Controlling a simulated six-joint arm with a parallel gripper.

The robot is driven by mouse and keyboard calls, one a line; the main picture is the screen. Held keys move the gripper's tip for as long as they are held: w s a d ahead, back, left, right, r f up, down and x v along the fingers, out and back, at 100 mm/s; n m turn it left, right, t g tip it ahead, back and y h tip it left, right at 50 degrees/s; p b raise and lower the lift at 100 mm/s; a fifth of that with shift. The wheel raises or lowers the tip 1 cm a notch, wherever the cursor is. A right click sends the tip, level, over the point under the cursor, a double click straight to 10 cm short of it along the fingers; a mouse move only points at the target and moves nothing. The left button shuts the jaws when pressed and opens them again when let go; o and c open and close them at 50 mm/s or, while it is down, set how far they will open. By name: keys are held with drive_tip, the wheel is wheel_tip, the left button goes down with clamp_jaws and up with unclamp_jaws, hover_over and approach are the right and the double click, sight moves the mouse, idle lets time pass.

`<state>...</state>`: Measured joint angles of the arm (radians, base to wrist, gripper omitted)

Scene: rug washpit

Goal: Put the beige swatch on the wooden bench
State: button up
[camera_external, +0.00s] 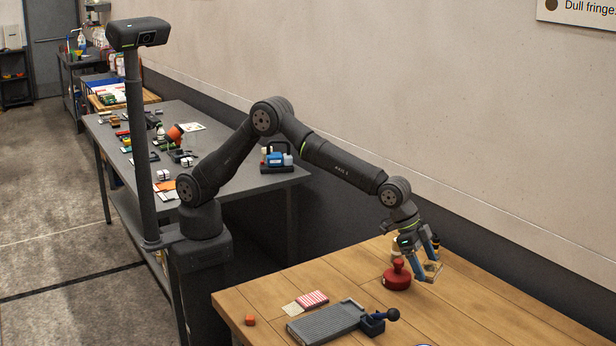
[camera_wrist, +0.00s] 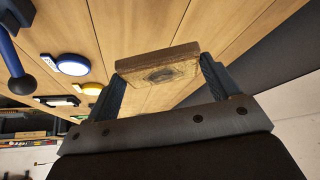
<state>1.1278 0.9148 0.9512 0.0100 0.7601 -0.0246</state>
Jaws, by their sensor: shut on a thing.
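My gripper (camera_external: 430,272) is over the right part of the wooden bench (camera_external: 470,320), its blue-grey fingers pointing down. It is shut on a brown wooden block (camera_wrist: 158,67) with a dark round mark on its face. The block (camera_external: 433,267) also shows between the fingertips in the outside view, low over the bench; I cannot tell whether it touches the top. A small flat beige piece (camera_external: 292,308), which looks like the beige swatch, lies on the bench beside a red-and-white striped piece (camera_external: 313,299). The beige piece is apart from my gripper.
A red knobbed thing (camera_external: 397,277) stands just left of my gripper. A grey ribbed board (camera_external: 325,326) and a dark blue ball-knobbed tool (camera_external: 375,322) lie nearer the front. A small orange block (camera_external: 250,320) sits at the left edge. The bench's right side is clear.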

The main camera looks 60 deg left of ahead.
drive_tip(key=s+d, duration=0.3)
drive_tip(key=s, duration=0.2)
hover_over(422, 319)
drive_tip(key=a, duration=0.2)
drive_tip(key=f, duration=0.4)
drive_tip(key=s+f, duration=0.1)
drive_tip(key=shift+f, duration=0.4)
drive_tip(key=shift+w+f, duration=0.1)
drive_tip(key=shift+f, duration=2.05)
drive_tip(key=shift+f, duration=0.15)
drive_tip(key=o, duration=0.9)
drive_tip(key=shift+r, duration=0.25)
drive_tip(key=v, duration=1.2)
drive_tip(key=shift+w+f, duration=0.1)
